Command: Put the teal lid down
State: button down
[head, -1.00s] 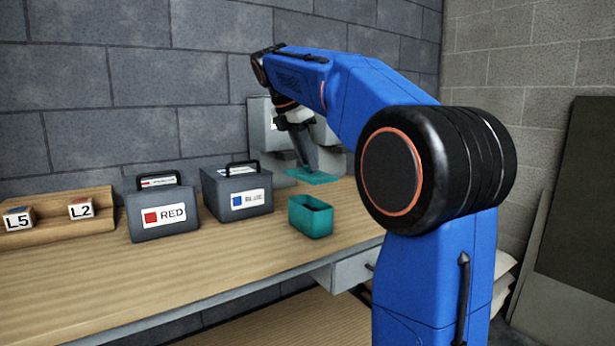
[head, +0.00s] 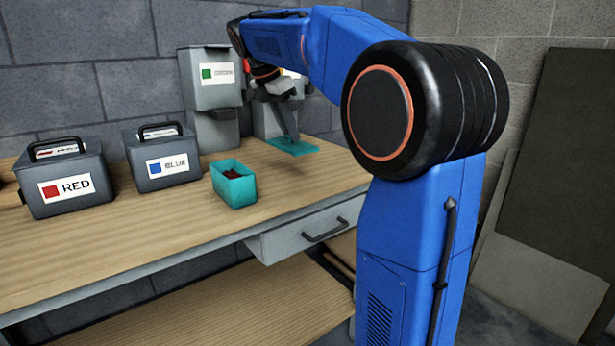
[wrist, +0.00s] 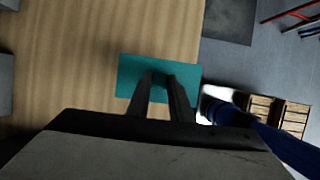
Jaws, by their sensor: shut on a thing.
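The teal lid (head: 293,146) is a flat rectangle in the head view, at the right part of the bench close to its top. My gripper (head: 293,137) is above it and shut on it. In the wrist view the lid (wrist: 128,76) lies flat across the fingertips of my gripper (wrist: 160,82). Whether the lid touches the bench I cannot tell. The open teal box (head: 238,190) stands on the bench to the left and nearer, with dark red contents inside.
A RED case (head: 62,188) and a BLUE case (head: 163,167) stand at the left on the bench (head: 120,245). A grey dispenser with a green label (head: 212,85) stands behind the box. Bare bench lies between box and lid. A drawer (head: 310,228) is below.

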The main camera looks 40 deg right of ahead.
aim_at(288, 137)
jog(key=f, duration=0.5)
jog(key=shift+d, duration=0.25)
jog(key=shift+f, duration=2.5)
jog(key=shift+f, duration=0.15)
jog(key=c, duration=1.6)
grip_release()
